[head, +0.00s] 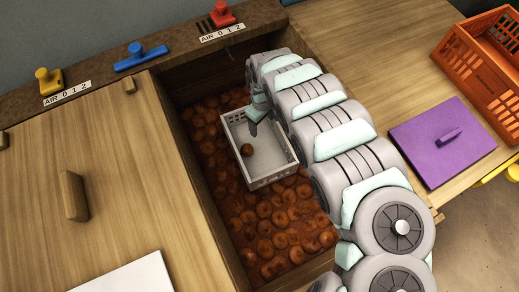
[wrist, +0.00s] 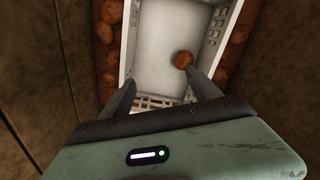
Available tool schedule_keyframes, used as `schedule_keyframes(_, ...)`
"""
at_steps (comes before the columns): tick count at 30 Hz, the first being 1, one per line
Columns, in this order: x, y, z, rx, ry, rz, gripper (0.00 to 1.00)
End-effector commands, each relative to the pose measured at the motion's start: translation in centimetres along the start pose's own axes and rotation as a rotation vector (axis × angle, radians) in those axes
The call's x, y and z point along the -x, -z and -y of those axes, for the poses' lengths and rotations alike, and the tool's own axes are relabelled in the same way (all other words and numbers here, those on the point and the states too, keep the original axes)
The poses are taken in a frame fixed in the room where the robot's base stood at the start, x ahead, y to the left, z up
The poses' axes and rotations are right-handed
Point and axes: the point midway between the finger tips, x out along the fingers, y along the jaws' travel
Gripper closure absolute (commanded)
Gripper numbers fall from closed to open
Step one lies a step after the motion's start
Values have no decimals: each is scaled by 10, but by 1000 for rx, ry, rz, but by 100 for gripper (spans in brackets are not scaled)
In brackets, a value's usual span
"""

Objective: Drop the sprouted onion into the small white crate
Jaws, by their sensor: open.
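The small white crate (head: 272,178) sits in the wooden bin on top of many brown onions; its inside also shows in the wrist view (wrist: 160,40). One round brown onion (head: 247,150) is within the crate's walls. In the wrist view the onion (wrist: 183,59) is near the crate's right wall, just beyond my right fingertip. No sprout can be made out on it at this size. My gripper (wrist: 160,84) is open over the crate, with nothing between its fingers. In the head view my arm partly hides the crate's far right side.
Loose onions (head: 285,215) fill the bin around the crate. A wooden lid (head: 110,180) lies to the left. A purple lid (head: 440,143) and an orange crate (head: 480,75) are on the right. Red, blue and yellow levers line the back ledge.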

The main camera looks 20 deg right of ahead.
Motion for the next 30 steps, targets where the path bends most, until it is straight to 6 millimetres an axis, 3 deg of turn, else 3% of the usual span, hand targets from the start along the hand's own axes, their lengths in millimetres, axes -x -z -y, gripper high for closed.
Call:
schedule_keyframes(1,16,0,-1,0,-2,0,28)
schedule_keyframes(7,39,0,0,-1,1,1,28)
schedule_keyframes(26,44,0,1,0,2,2,28)
schedule_keyframes(30,66,0,1,0,2,2,28)
